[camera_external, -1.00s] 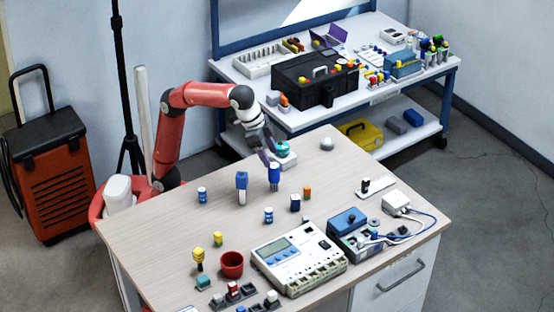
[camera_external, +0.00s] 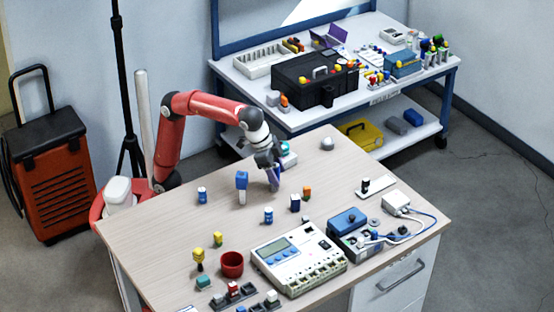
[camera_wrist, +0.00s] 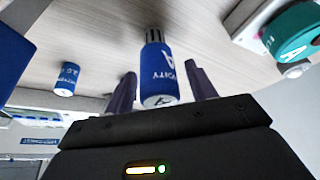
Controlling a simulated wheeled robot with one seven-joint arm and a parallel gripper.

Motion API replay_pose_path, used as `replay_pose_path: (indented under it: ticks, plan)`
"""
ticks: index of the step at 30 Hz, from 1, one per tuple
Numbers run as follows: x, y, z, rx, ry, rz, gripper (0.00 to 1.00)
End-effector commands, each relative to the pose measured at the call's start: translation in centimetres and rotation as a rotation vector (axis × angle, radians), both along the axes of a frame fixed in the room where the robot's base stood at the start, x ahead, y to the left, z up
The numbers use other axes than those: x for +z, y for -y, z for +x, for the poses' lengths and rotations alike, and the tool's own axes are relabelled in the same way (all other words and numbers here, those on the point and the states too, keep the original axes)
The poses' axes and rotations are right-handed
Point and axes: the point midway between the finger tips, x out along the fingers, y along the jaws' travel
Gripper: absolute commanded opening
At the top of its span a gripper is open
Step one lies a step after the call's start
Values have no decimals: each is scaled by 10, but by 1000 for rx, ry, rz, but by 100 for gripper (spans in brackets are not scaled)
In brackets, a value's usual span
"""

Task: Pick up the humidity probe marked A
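The humidity probe marked A (camera_wrist: 158,78) is a blue cylinder with white lettering and a dark, ribbed metal end. In the wrist view it lies between the two purple fingers of my gripper (camera_wrist: 161,90), with a visible gap on each side. My gripper is open around it and not closed on it. In the external view my gripper (camera_external: 273,184) is low over the table's far middle, and its fingers largely hide the probe there.
Small blue (camera_external: 268,215), dark (camera_external: 295,203) and orange (camera_external: 307,193) cylinders stand nearer the front. A teal round object marked A (camera_wrist: 296,32) is beside my gripper. A meter (camera_external: 298,262) stands in front.

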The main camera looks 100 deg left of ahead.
Motion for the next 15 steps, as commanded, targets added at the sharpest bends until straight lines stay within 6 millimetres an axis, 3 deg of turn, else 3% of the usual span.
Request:
replay_pose_path:
  ticks: [1,10,15]
  plan:
    - [0,0,0,0,0,0,49]
    - [0,0,0,0,0,0,10]
    - [1,0,0,0,1,0,10]
